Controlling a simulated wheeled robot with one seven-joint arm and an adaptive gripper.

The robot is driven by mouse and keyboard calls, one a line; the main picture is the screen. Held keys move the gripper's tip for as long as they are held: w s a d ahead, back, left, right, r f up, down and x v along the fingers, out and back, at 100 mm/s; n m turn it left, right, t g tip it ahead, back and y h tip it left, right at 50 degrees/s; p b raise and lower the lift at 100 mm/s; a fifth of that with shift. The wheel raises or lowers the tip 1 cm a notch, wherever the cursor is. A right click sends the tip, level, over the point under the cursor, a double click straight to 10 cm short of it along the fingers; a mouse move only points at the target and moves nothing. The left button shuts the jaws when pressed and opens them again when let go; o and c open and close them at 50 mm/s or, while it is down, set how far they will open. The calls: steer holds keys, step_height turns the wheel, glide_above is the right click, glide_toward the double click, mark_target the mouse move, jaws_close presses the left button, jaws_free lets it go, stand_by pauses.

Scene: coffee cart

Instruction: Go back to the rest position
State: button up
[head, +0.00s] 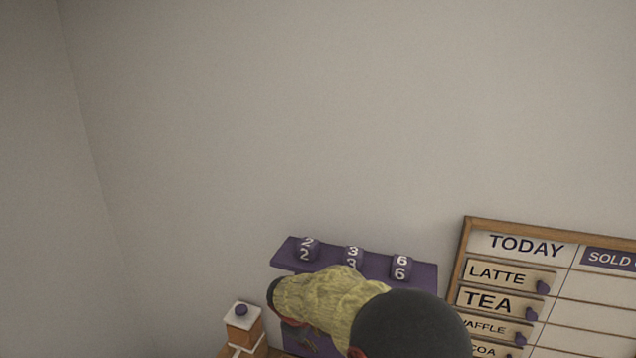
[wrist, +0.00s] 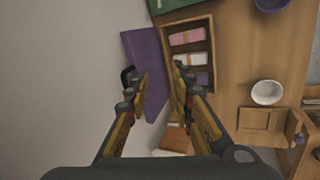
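My gripper shows in the wrist view (wrist: 160,80) with its two fingers apart and nothing between the tips. A purple panel (wrist: 142,45) lies beyond the fingers in that view. In the head view, my yellow-covered arm reaches across the front of a purple rack (head: 425,272) and hides part of it. The gripper's fingers are mostly hidden there by the arm.
A menu board (head: 466,235) stands at the right with latte and tea labels. A small white-topped box (head: 243,318) is left of the arm. The wrist view shows a wooden compartment box (wrist: 211,50), a white bowl (wrist: 267,92) and a purple bowl (wrist: 271,4). The wall area above is clear.

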steer(key=s+d+r+m+b, duration=0.1)
steer(key=s+d+m+b, duration=0.3)
steer(key=s+d, duration=0.3)
steer(key=s+d+r+m+t+y+b, duration=0.1)
steer(key=s+d+m+b, duration=0.3)
steer(key=s, duration=1.2)
steer(key=s+d+r+m+y+b, duration=0.1)
steer(key=s+d+m+b, duration=0.3)
steer(key=s+d+b, duration=0.5)
steer(key=s+r, duration=0.1)
steer(key=s, duration=0.2)
steer(key=shift+s+d+t, duration=0.15)
steer(key=shift+d+t, duration=0.15)
steer(key=shift+d, duration=0.05)
